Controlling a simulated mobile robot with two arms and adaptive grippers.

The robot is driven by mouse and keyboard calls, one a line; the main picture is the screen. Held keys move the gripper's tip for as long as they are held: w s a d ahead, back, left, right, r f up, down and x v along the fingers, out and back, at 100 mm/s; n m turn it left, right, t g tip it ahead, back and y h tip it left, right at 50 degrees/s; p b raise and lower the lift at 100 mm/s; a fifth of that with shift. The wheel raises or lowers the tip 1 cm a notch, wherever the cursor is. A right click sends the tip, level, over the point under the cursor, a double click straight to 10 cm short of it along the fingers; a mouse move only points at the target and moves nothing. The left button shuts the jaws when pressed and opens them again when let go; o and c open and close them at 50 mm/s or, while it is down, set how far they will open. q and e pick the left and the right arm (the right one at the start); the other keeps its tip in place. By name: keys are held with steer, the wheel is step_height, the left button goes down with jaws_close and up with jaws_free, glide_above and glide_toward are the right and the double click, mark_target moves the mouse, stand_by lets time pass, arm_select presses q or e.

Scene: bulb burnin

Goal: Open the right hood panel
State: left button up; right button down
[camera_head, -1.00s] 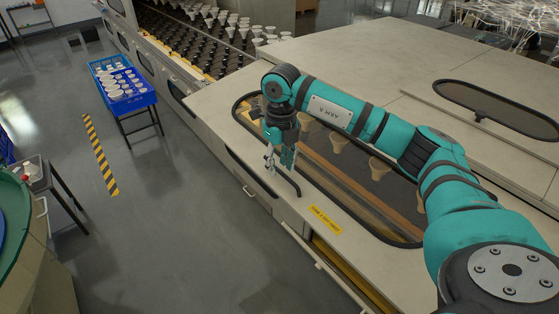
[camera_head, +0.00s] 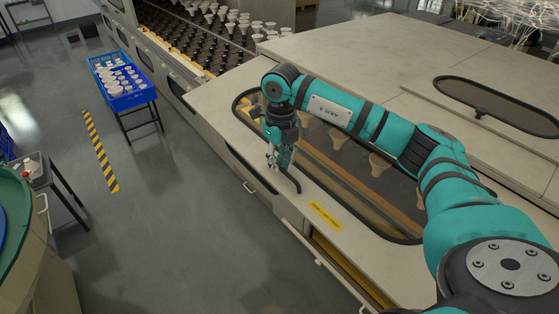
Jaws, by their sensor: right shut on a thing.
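The right hood panel (camera_head: 232,127) is a pale beige cover with a long, dark-rimmed oval window. It lies flat, and a yellow label (camera_head: 325,215) sits near its front edge. A thin dark handle (camera_head: 294,183) stands at the window's front rim. My right gripper (camera_head: 277,163) points down over this rim and is shut on the handle. The fingers hide part of the handle, so the exact grip is hard to see. My right arm crosses above the window. My left gripper is not in view.
Bulbs (camera_head: 378,165) show through the window. A second panel with a dark oval window (camera_head: 497,105) lies at the right. A blue crate (camera_head: 133,101) of white bulbs stands on a stand at the left. The grey floor in front is mostly clear.

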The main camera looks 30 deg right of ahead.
mark_target(284, 185)
steer(key=shift+f+b, duration=0.35)
steer(key=shift+f, duration=0.05)
steer(key=f+b, duration=0.2)
steer(key=f, duration=0.1)
steer(key=d+f+b, duration=0.1)
steer(key=f+b, duration=0.1)
steer(key=f, duration=0.1)
steer(key=f+b, duration=0.2)
steer(key=f, duration=0.1)
steer(key=shift+d+f+b, duration=0.2)
steer(key=shift+d+b, duration=0.2)
steer(key=shift+a+r, duration=0.1)
steer(key=shift+a, duration=0.05)
steer(key=c, duration=1.6)
jaws_free()
steer(key=shift+c, duration=0.2)
steer(key=shift+o, duration=1.2)
steer(key=shift+a+r, duration=0.15)
steer(key=shift+a, duration=0.05)
steer(key=shift+w+d, duration=0.1)
steer(key=shift+d, duration=0.1)
